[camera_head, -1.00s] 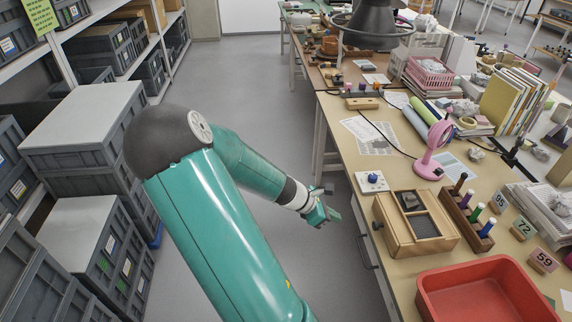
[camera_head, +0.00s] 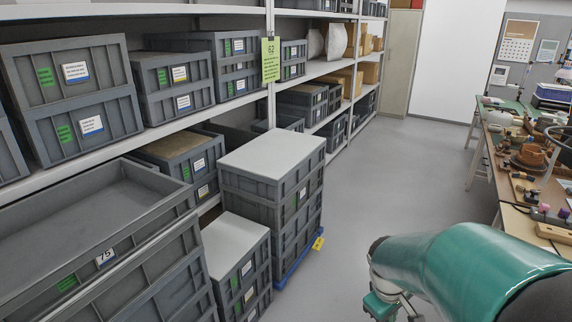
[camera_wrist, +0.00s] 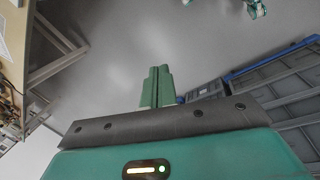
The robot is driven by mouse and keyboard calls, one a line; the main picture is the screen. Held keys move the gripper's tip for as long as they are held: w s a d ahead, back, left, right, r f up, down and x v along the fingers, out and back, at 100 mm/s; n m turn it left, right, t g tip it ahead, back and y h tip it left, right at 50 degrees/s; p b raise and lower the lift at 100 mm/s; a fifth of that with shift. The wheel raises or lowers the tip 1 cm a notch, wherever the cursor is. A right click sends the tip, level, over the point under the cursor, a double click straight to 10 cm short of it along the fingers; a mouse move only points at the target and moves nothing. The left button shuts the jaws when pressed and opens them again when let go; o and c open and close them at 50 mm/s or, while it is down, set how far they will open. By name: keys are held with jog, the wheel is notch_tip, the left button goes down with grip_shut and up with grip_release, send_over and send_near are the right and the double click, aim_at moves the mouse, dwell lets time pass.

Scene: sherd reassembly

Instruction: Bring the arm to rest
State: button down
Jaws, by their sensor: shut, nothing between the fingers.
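My gripper (camera_wrist: 157,86) shows in the wrist view as two green fingers held together, with nothing between them. It points out over bare grey floor and touches nothing. In the head view my teal arm fills the lower right corner, folded between the crates and the workbench. My gripper cannot be clearly made out there.
Stacked grey crates (camera_head: 270,185) stand on a blue base at the left, before shelves (camera_head: 190,125) of more crates. A cluttered workbench (camera_head: 510,195) runs along the right. The grey aisle floor (camera_head: 385,170) between them is clear. Crates (camera_wrist: 290,90) also show right in the wrist view.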

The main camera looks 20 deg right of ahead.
jog(key=s+a+r+m+t+y, duration=0.1)
jog(key=s+a+r+t, duration=0.1)
jog(key=a+r, duration=0.5)
jog(key=s+a+r+m+t+y, duration=0.1)
jog(key=s+a+r+m+t, duration=0.1)
jog(key=a+r, duration=0.6)
jog(key=a+t, duration=0.1)
jog(key=a, duration=0.2)
jog(key=shift+s+a+y, duration=0.2)
jog(key=shift+a+y, duration=0.15)
jog(key=shift+y, duration=0.05)
jog(key=shift+r, duration=0.1)
